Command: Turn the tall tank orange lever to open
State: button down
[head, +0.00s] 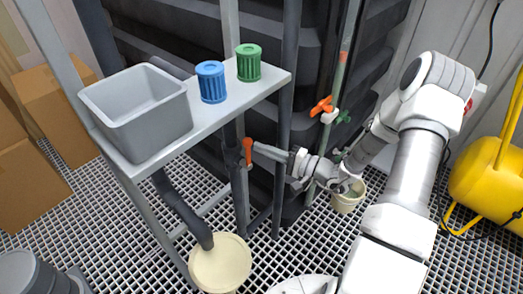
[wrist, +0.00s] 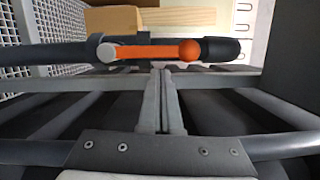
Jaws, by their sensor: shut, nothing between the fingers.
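An orange lever (head: 248,152) sits on a dark upright pipe (head: 238,185) in front of the dark ribbed tank (head: 190,40). In the wrist view the orange lever (wrist: 150,52) lies along the dark pipe (wrist: 50,54), with its round end at the right. My gripper (head: 258,147) reaches in from the right, its tips close beside the lever. In the wrist view my gripper (wrist: 161,75) is shut and empty, its tips just below the lever's middle; I cannot tell whether they touch it. A second orange lever (head: 321,106) is on a thinner pipe at the right.
A grey shelf (head: 205,122) above and left carries a grey bin (head: 135,105), a blue cap (head: 211,82) and a green cap (head: 249,62). A grey post (head: 286,120) stands close beside my wrist. A cream bucket (head: 348,197) is under my arm; a cream lid (head: 220,264) is lower left.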

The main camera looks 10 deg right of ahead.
jog(key=s+d+p, duration=0.1)
jog(key=s+d, duration=0.4)
jog(key=d, duration=0.5)
jog(key=s+a+r+n+g+h, duration=0.4)
jog(key=s+a+r+n+g, duration=0.25)
jog(key=r+g, duration=0.3)
jog(key=s+a+r+n+t+h, duration=0.3)
jog(key=s+r+t+h, duration=0.1)
jog(key=s+r+h, duration=0.75)
notch_tip(320, 180, up, 19)
jog(key=s+y+p, duration=0.1)
jog(key=p, duration=1.6)
jog(key=shift+d+r+p, duration=0.15)
jog(key=shift+d+p, duration=0.05)
jog(key=shift+p, duration=0.1)
jog(key=shift+d+m+g+y, duration=0.1)
jog(key=shift+m+g+y, duration=0.15)
